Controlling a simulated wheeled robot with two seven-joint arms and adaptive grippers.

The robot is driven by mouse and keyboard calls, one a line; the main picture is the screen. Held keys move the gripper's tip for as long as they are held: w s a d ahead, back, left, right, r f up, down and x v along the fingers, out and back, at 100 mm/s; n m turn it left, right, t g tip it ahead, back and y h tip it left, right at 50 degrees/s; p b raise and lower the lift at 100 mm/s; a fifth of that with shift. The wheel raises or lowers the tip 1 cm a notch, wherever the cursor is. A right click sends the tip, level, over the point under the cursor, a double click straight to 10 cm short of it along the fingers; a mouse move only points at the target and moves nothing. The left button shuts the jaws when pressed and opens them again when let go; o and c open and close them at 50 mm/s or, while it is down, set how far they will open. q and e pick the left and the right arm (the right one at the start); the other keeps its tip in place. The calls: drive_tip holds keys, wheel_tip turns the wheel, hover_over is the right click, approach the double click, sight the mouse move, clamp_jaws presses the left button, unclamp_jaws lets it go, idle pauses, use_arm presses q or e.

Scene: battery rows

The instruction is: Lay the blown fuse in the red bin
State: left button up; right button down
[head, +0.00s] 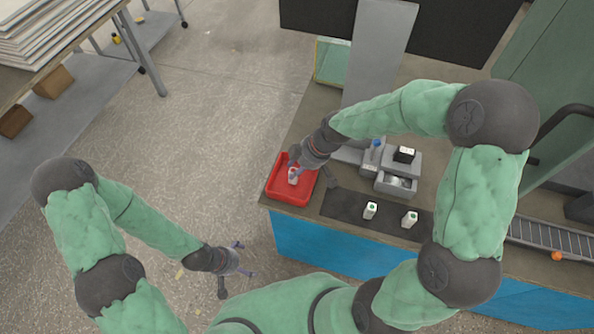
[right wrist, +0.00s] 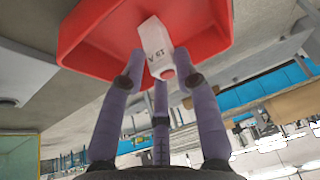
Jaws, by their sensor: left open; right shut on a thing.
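The blown fuse, a white block marked 15 A with a red end (right wrist: 153,38), is between the fingertips of my right gripper in the right wrist view. My right gripper (right wrist: 160,68) is shut on it. In the head view the right gripper (head: 296,164) reaches down over the red bin (head: 276,190), and the white fuse (head: 293,175) shows inside the bin's outline. Whether the fuse touches the bin floor I cannot tell. My left gripper (head: 241,259) is open and empty over the floor, left of the bench.
Two white blocks with green tops (head: 370,210) (head: 410,219) stand on a dark mat (head: 340,204) right of the bin. Grey fixtures (head: 396,185), one with a black-and-white block (head: 404,154), stand behind the mat. A roller conveyor (head: 545,235) is at the right.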

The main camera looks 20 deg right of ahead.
use_arm(q)
drive_tip(key=shift+f, duration=0.2)
use_arm(e)
drive_tip(key=shift+f, duration=0.3)
drive_tip(key=shift+f, duration=0.1)
drive_tip(key=c, duration=0.9)
unclamp_jaws()
use_arm(q)
drive_tip(key=shift+f, duration=0.15)
use_arm(e)
drive_tip(key=shift+r, duration=0.3)
use_arm(q)
wheel_tip(320, 180, up, 4)
drive_tip(key=p, duration=0.4)
use_arm(e)
drive_tip(key=v, duration=1.1)
drive_tip(key=shift+s+d+r, duration=0.1)
drive_tip(key=shift+d+r, duration=0.1)
drive_tip(key=shift+r, duration=0.1)
